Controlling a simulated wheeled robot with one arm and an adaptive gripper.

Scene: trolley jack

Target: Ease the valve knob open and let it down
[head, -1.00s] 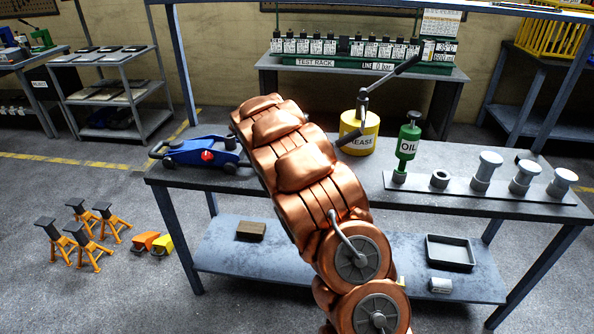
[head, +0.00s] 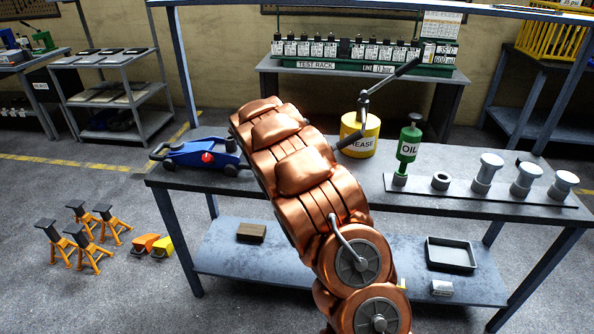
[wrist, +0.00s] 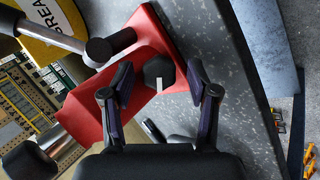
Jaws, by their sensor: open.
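A black faceted knob (wrist: 158,70) with a white pointer mark sits on a red body (wrist: 125,115) in the wrist view. My gripper (wrist: 159,80) is open, with one fingertip on each side of the knob and visible space between pads and knob. I cannot tell how deep the fingers reach. A grey lever with black joints (wrist: 98,50) rises from the red body; the lever (head: 392,80) also shows in the head view. There, my copper arm hides the red body, the knob and my gripper. A blue trolley jack (head: 195,155) with a red round part stands left on the bench.
A test rack (head: 365,64) stands behind. Orange jack stands (head: 90,236) are on the floor.

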